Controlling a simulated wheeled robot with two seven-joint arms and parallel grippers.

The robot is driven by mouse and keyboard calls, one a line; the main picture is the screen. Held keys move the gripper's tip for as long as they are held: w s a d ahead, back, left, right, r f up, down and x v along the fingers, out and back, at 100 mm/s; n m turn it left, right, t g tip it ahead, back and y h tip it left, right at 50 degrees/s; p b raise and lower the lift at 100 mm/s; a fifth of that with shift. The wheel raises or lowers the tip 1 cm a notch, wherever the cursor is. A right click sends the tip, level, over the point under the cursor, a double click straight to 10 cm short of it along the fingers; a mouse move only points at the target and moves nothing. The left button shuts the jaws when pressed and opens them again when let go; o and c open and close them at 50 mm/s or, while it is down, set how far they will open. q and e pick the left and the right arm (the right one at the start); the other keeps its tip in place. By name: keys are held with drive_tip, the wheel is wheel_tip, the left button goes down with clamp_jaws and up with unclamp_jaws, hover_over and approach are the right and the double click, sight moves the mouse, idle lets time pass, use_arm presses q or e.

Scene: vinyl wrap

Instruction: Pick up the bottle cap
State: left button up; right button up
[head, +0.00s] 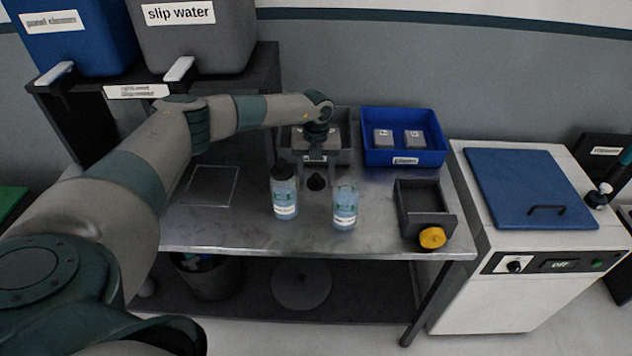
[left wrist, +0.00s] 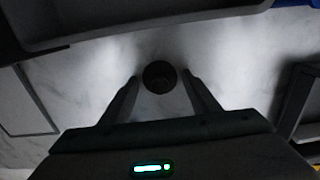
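The bottle cap (head: 316,182) is small, round and black. It is on the metal table behind the two bottles, and it also shows in the left wrist view (left wrist: 160,76). My left gripper (head: 316,172) points down over it. In the left wrist view the open fingers (left wrist: 160,80) stand on either side of the cap, with a gap on each side. One clear bottle (head: 284,196) has a black top. The other clear bottle (head: 345,206) shows no black top. My right gripper is not in view.
A grey bin (head: 342,150) and a blue bin (head: 403,158) with grey blocks stand at the back. A dark open tray (head: 422,197) with a yellow round part (head: 432,238) is at the right. A white machine (head: 545,290) with a blue lid stands beside the table.

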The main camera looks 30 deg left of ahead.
sight(316, 174)
use_arm(q)
drive_tip(key=c, duration=0.5)
drive_tip(key=shift+c, duration=1)
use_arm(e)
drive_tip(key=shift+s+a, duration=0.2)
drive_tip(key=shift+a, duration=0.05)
use_arm(q)
drive_tip(key=shift+r, duration=0.1)
